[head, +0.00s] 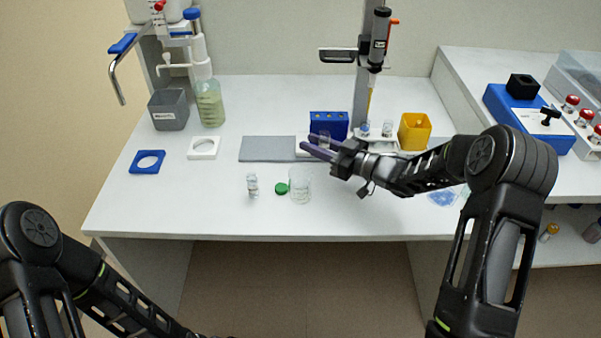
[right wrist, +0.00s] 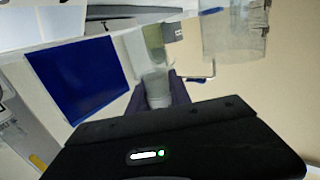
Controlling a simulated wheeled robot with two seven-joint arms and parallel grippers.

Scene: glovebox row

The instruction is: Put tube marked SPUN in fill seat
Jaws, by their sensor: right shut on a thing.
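My right gripper (head: 320,148) reaches in from the right, in front of the blue rack. It is shut on a small clear tube (head: 325,137); in the right wrist view this tube (right wrist: 157,88) is whitish and sits between the dark fingers. I cannot read any marking on it. A white block (head: 308,153) shows partly beneath the fingers; I cannot tell whether it is the fill seat. Under the dispenser stand (head: 363,70), a white holder (head: 404,153) is partly hidden by my gripper and arm. My left gripper is out of view.
The blue rack (head: 328,122) and yellow holder (head: 414,131) flank the stand. A small vial (head: 252,185), green cap (head: 281,188) and clear beaker (head: 300,186) stand near the front. A grey mat (head: 268,149) lies left of the gripper. The front left table is clear.

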